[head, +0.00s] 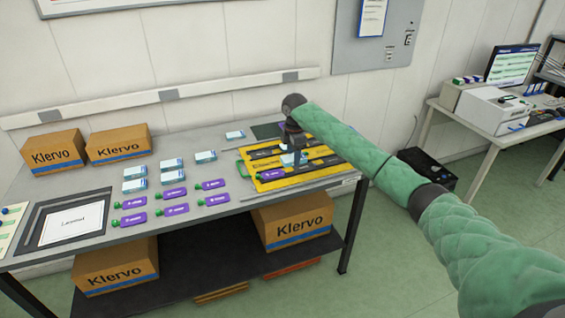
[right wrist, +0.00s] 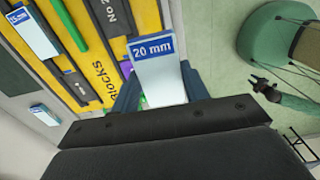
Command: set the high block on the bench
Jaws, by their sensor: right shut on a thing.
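A white block with a blue end marked "20 mm" (right wrist: 160,75) is between the fingers of my right gripper (right wrist: 160,95), which is shut on it. In the head view my right gripper (head: 293,150) is over the yellow board (head: 262,158) at the right end of the grey bench (head: 75,178). The held block (head: 290,160) shows below it; I cannot tell whether it touches the board. The board has dark slots. A block marked "15 mm" (right wrist: 36,36) lies on the board's left in the wrist view. My left gripper is not in view.
Several blue-and-white blocks (head: 172,165) and purple ink bottles with green caps (head: 217,199) lie on the bench left of the board. Klervo boxes (head: 118,143) stand at the back left. A framed card (head: 72,218) lies at the front left. Bare bench shows between these.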

